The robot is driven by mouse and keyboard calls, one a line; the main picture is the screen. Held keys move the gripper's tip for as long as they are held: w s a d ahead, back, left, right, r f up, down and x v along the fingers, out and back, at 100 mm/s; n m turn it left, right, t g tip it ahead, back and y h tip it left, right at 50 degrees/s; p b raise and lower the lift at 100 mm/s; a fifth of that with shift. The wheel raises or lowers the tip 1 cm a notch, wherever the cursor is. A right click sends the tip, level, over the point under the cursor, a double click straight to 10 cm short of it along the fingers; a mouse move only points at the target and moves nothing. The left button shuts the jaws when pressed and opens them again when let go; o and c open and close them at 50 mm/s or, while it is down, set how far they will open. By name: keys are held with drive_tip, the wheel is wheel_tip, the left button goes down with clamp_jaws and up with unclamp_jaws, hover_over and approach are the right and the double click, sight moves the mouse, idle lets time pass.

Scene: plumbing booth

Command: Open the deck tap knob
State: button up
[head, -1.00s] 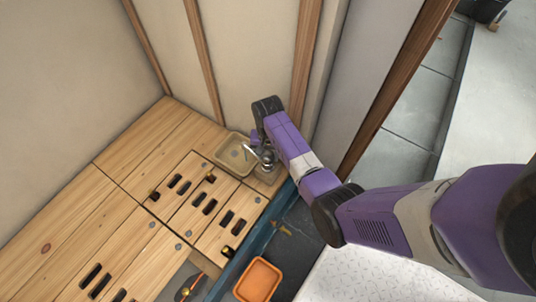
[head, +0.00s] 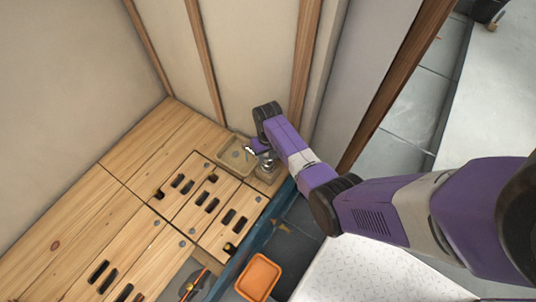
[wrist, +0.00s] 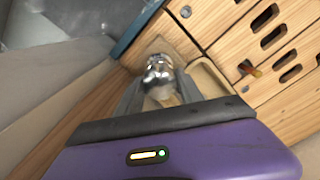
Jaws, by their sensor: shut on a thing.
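The deck tap (head: 268,164) is a small chrome fitting on a pale square plate at the corner of the wooden deck. It also shows in the wrist view (wrist: 158,72), standing between my grey fingers. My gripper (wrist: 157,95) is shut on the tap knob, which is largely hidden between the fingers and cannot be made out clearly. In the head view, my gripper (head: 257,147) reaches the tap from above, partly covered by my purple wrist.
A shallow beige basin (head: 225,156) is set beside the tap. Slotted wooden panels (head: 190,199) cover the deck. A blue edge (head: 262,225) borders it. An orange tray (head: 258,277) lies on the lower floor. Cream walls with wooden posts rise close behind the tap.

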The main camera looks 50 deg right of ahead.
drive_tip(key=o, duration=1.4)
drive_tip(key=shift+r, duration=0.15)
wheel_tip(320, 180, up, 8)
drive_tip(key=p, duration=0.3)
drive_tip(key=shift+f, duration=0.2)
